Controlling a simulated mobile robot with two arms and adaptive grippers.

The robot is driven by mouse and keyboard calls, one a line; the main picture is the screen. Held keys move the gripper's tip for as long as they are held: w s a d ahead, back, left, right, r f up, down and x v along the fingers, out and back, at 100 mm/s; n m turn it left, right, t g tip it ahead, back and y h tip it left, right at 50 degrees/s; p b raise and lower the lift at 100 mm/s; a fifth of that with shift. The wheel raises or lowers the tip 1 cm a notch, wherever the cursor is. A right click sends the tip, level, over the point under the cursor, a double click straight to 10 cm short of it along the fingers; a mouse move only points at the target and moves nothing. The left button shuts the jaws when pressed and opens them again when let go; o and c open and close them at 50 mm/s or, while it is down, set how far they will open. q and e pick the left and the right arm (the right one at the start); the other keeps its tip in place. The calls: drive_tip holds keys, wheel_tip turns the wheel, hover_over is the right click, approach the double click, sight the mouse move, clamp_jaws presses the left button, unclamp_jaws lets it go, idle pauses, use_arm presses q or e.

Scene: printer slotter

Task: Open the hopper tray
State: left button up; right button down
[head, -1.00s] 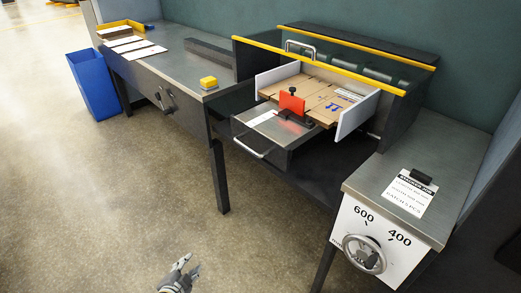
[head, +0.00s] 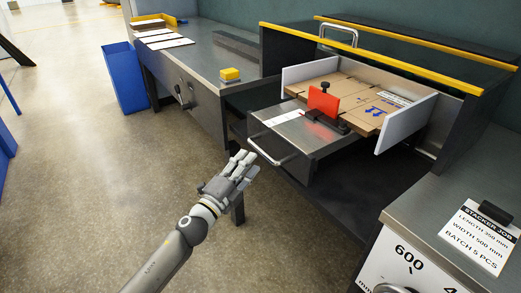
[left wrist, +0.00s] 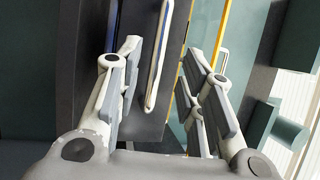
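The hopper tray (head: 302,131) is a grey metal drawer that sticks out of the dark machine, with a silver bar handle (head: 268,152) on its front. A red block with a black knob (head: 323,101) stands on it. My left gripper (head: 246,161) is at the front of the tray, close to the left end of the handle. In the left wrist view, its two fingers (left wrist: 162,75) are apart, and the handle (left wrist: 160,55) appears between them, beyond the fingertips. I see no contact with it. My right gripper is not in view.
Cardboard sheets (head: 366,92) lie between white side plates behind the tray. A bench with a yellow block (head: 230,74) stands left, and a blue bin (head: 126,80) beyond it. A cabinet with a dial (head: 410,262) is at the lower right. Floor in front is clear.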

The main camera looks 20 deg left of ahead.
sight(259, 147)
use_arm(q)
drive_tip(key=x, duration=0.7)
drive_tip(key=shift+f, duration=0.1)
clamp_jaws()
